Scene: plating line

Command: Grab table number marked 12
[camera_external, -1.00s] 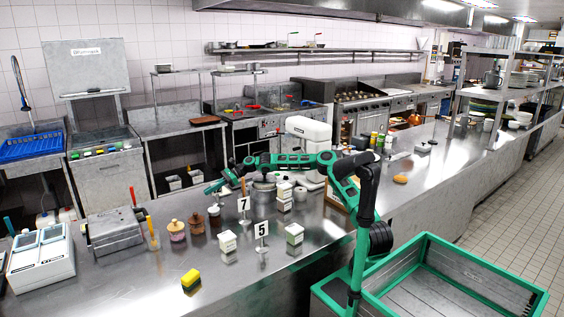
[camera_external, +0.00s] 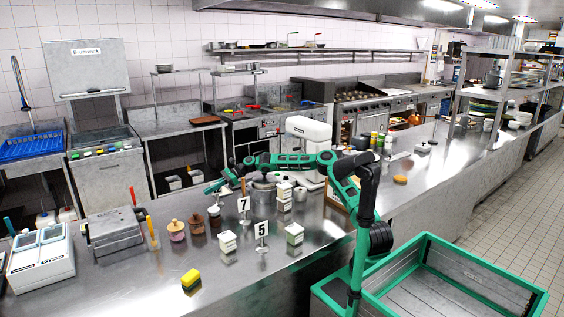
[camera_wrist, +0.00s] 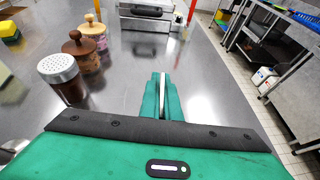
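In the external view, a table number marked 7 (camera_external: 243,205) and one marked 5 (camera_external: 261,231) stand upright on the steel counter. I see no number marked 12 in either view. My gripper (camera_external: 208,189) reaches left over the counter, behind and left of the 7. In the wrist view, my gripper's green fingers (camera_wrist: 163,94) are close together with a narrow pale strip between them. I cannot tell whether that strip is a held thing or a gap.
A metal-topped shaker (camera_wrist: 58,70) and wooden mills (camera_wrist: 82,50) stand left of my gripper in the wrist view. A steel press (camera_external: 114,234) and a white two-bin unit (camera_external: 40,266) stand at the counter's left. A yellow sponge (camera_external: 191,279) lies near the front edge.

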